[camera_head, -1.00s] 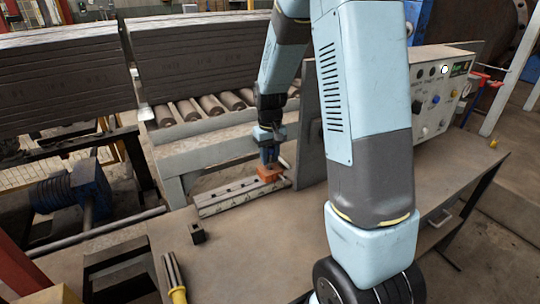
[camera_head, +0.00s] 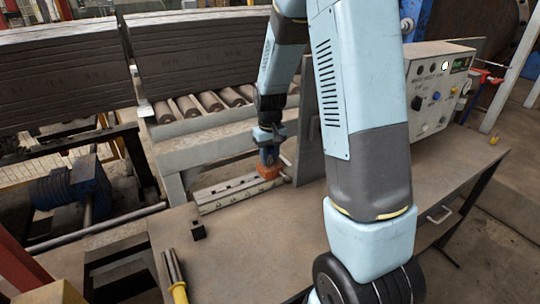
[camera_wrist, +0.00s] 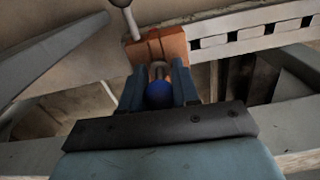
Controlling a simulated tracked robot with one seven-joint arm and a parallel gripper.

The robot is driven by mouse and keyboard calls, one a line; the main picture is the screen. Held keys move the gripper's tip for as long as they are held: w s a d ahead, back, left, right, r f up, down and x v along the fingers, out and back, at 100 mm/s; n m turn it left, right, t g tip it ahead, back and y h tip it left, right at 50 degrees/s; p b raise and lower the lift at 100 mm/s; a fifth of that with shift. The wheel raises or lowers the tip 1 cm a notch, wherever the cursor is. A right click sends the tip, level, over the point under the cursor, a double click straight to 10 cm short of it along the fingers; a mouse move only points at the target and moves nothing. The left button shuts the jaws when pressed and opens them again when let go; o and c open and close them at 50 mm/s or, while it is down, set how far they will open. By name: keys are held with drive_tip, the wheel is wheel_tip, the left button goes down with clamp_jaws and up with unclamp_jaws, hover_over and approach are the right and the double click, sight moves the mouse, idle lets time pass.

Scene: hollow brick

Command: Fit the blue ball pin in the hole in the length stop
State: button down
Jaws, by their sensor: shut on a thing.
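The blue ball pin (camera_wrist: 158,95) is between the two fingers of my gripper (camera_wrist: 157,88) in the wrist view. My gripper is shut on it. A pale loop or shank shows just beyond the ball. The orange length stop (camera_wrist: 176,44) is directly ahead of the fingertips, on the slotted rail (camera_wrist: 235,41). The hole and the pin's tip are hidden, so I cannot tell whether the pin is in. In the head view my gripper (camera_head: 268,158) is at the orange stop (camera_head: 269,172), at the rail's far end; the pin is not distinguishable there.
A ball-ended lever (camera_wrist: 129,18) stands beside the stop. A dark upright plate (camera_head: 310,130) is right of the stop. A small dark block (camera_head: 198,230) and a yellow-handled tool (camera_head: 178,289) lie on the bench (camera_head: 250,250). The bench middle is clear.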

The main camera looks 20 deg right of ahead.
drive_tip(key=shift+f, duration=0.25)
drive_tip(key=c, duration=0.8)
unclamp_jaws()
drive_tip(key=shift+o, duration=0.2)
wheel_tip(320, 180, up, 13)
drive_tip(key=shift+f, duration=0.1)
drive_tip(key=shift+r, duration=0.45)
